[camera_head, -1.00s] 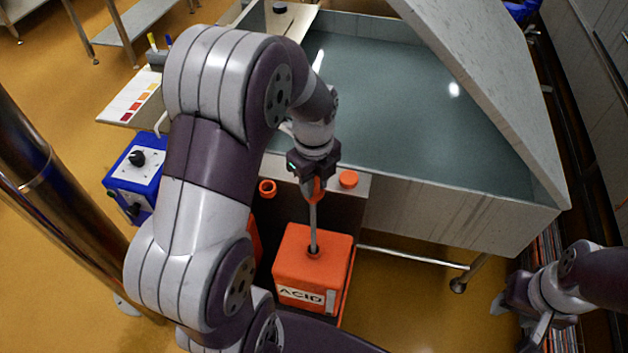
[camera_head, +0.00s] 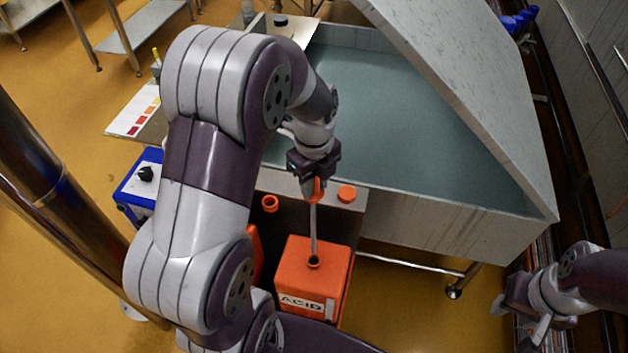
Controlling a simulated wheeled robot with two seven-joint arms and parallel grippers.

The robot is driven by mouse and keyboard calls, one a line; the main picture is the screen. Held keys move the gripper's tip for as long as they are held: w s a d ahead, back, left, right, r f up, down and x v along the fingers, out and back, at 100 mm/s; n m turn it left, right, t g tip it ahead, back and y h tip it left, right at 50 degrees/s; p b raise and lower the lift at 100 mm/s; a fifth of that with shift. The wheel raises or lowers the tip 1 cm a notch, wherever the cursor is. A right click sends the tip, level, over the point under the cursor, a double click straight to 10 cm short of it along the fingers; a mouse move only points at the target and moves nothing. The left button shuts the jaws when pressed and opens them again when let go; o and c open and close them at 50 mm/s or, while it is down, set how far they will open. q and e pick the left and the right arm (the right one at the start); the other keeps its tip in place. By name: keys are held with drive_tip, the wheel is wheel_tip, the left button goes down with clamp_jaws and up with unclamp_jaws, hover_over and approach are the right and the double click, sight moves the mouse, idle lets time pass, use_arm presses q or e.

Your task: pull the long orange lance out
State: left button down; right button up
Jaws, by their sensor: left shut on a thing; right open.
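The orange lance (camera_head: 314,235) has an orange head and a long pale grey tube. My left gripper (camera_head: 317,190) is shut on its orange head. The tube runs down, almost upright, to the dark round opening in the top of the orange ACID canister (camera_head: 295,280). The tube's lower end is hidden at or inside that opening. My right gripper (camera_head: 513,312) is open and empty at the lower right, away from the canister.
A large liquid-filled vat (camera_head: 450,220) with a raised lid stands behind. A blue device (camera_head: 138,190) is at the left.

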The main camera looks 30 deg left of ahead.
use_arm(q)
drive_tip(key=shift+r+p, duration=3.7)
drive_tip(key=shift+r, duration=0.55)
drive_tip(key=shift+f, duration=0.1)
